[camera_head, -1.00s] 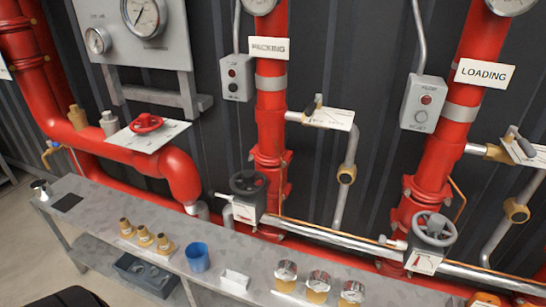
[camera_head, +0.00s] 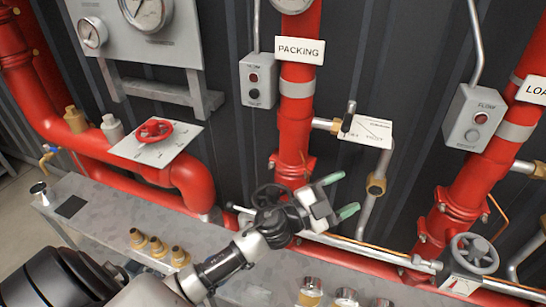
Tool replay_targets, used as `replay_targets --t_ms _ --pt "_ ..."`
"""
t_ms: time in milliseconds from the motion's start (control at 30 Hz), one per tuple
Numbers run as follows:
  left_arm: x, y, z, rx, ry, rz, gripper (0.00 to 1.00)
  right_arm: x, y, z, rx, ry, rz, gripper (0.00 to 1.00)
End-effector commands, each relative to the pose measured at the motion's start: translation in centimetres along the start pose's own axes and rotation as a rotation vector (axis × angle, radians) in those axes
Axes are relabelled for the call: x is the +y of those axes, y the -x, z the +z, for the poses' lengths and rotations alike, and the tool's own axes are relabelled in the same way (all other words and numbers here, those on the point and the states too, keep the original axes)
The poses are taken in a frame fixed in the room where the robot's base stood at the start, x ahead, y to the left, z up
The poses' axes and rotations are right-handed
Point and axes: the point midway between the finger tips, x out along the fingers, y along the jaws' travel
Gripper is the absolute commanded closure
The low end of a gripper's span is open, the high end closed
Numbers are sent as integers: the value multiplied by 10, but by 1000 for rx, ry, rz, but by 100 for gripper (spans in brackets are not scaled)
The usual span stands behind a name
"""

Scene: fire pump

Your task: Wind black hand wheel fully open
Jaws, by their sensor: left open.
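The black hand wheel (camera_head: 268,194) is at the foot of the red pipe under the PACKING sign (camera_head: 299,50). My left gripper and wrist hide its lower right part. My left gripper (camera_head: 340,195) is open, with its two green-tipped fingers spread and pointing right. It is in front of the pipe, to the right of the wheel, with nothing between the fingers. I cannot tell whether my wrist touches the wheel. My right gripper is not in view.
A grey hand wheel (camera_head: 474,252) is at the lower right, and a red hand wheel (camera_head: 154,129) is at the left. Brass fittings (camera_head: 158,247) and small gauges (camera_head: 312,287) stand on the grey bench (camera_head: 110,205). A lever valve (camera_head: 349,117) projects from the PACKING pipe.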

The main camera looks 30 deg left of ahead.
Motion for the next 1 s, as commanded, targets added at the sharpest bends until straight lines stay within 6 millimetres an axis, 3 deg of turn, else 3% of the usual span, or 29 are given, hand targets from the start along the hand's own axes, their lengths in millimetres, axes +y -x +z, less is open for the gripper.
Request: replay_targets --t_ms 100,200,367,500,600,733,867,1000 --pt "9 -19 -25 203 -166 286 31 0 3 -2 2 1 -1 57" --pt "20 -17 -24 270 -296 583 31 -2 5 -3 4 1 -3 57" --pt "10 8 17 137 -462 1084 31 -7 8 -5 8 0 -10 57" --pt "-37 42 58 -176 -534 1429 31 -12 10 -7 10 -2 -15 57" --pt "-76 65 75 -420 -539 1579 31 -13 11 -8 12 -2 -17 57" --pt "-113 85 82 -656 -520 1673 31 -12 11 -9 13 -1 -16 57" --pt "-127 95 85 -761 -501 1706 31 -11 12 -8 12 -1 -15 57" --pt "-120 100 93 -774 -496 1712 31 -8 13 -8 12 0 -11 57"
